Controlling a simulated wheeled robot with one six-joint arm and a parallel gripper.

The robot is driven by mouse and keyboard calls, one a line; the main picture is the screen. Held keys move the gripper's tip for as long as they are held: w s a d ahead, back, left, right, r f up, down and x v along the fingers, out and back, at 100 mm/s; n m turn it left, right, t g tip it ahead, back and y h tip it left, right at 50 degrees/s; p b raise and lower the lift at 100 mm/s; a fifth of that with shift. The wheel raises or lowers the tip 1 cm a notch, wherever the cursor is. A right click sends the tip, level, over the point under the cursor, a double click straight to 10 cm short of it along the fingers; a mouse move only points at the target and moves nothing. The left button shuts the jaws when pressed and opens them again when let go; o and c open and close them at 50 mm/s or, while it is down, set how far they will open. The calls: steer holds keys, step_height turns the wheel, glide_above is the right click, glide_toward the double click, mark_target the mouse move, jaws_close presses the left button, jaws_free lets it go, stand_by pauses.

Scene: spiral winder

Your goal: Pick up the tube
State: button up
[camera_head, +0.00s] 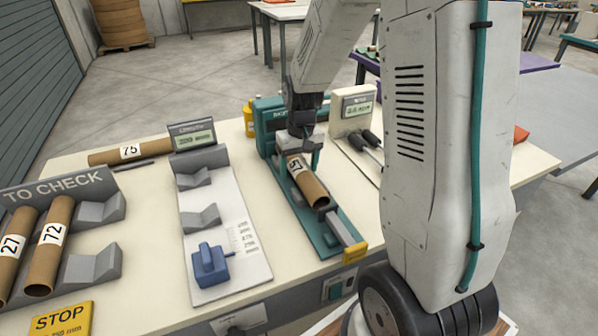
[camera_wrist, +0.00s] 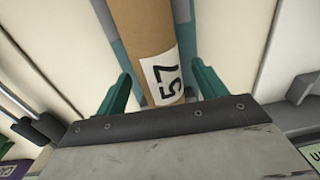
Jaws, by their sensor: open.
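A brown cardboard tube with a white label "57" (camera_head: 313,190) lies lengthwise on the teal measuring fixture (camera_head: 329,237). It also shows in the wrist view (camera_wrist: 142,28), running up from the gripper's edge. My gripper (camera_head: 299,148) is over the far part of this tube. In the wrist view the green jaws (camera_wrist: 160,85) stand open on either side of the tube, with a gap to each side. The tube's far end is hidden by my gripper.
Tubes "27" (camera_head: 15,247) and "72" (camera_head: 49,248) lie in the TO CHECK rack (camera_head: 96,210). Tube "75" (camera_head: 128,151) lies behind. A length gauge (camera_head: 225,236) with a blue slider is left of the fixture.

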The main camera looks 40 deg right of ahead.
steer(key=c, duration=1.2)
